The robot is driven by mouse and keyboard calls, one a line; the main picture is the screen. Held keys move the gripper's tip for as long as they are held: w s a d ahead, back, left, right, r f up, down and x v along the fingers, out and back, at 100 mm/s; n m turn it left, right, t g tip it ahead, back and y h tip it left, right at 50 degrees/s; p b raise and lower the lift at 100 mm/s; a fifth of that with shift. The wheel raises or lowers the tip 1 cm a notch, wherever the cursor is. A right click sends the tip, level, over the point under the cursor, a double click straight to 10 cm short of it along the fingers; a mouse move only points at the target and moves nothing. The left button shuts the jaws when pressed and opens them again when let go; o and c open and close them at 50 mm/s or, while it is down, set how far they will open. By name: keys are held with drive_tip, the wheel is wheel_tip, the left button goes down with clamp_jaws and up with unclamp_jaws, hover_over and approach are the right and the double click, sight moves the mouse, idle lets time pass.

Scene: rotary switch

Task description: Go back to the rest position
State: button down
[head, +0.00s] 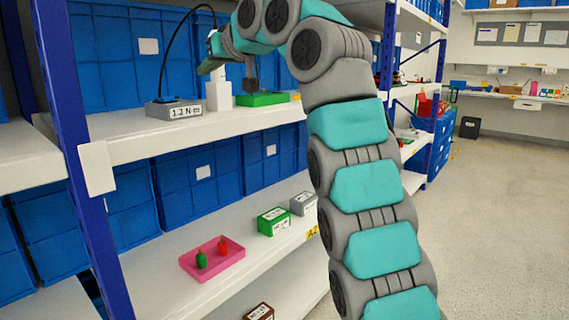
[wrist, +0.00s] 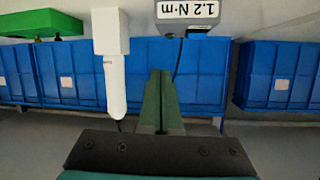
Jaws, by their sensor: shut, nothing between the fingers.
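My gripper (wrist: 160,75) is shut and empty in the wrist view, its two fingers pressed together. The white tool (head: 218,95) stands upright on the upper shelf. It also shows in the wrist view (wrist: 113,65), apart from the fingers in the picture. A grey box labelled 1.2 N·m (head: 174,109) sits left of the tool, joined to a black cable. The box shows at the top of the wrist view (wrist: 188,14).
The green tray (head: 263,99) lies on the upper shelf (head: 130,140) right of the tool. Blue bins (head: 125,60) stand behind. The lower shelf holds a pink tray (head: 212,259) with red and green pieces, and small boxes. Open floor (head: 500,230) lies to the right.

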drive_tip(key=w+d+f+m+g+h, duration=0.1)
drive_tip(key=d+f+m+h, duration=0.3)
drive_tip(key=d+f, duration=0.55)
drive_tip(key=s+d+f+m+g+h, duration=0.3)
drive_tip(key=s+d+f, duration=0.6)
drive_tip(key=d+f, duration=0.4)
drive_tip(key=s+d+f+g+h, duration=0.1)
drive_tip(key=s+d+f+g, duration=0.1)
drive_tip(key=s+f, duration=0.7)
drive_tip(key=s+d+f+g+h, duration=0.1)
drive_tip(key=s+d+f+g, duration=0.2)
drive_tip(key=s+f, duration=0.6)
drive_tip(key=s+d+f+m+g+h, duration=0.1)
drive_tip(key=s+d+f, duration=0.4)
drive_tip(key=s, duration=1.4)
wheel_tip(320, 180, down, 4)
drive_tip(key=shift+s+d+f+g, duration=0.25)
drive_tip(key=shift+s+g, duration=0.1)
drive_tip(key=shift+g, duration=0.55)
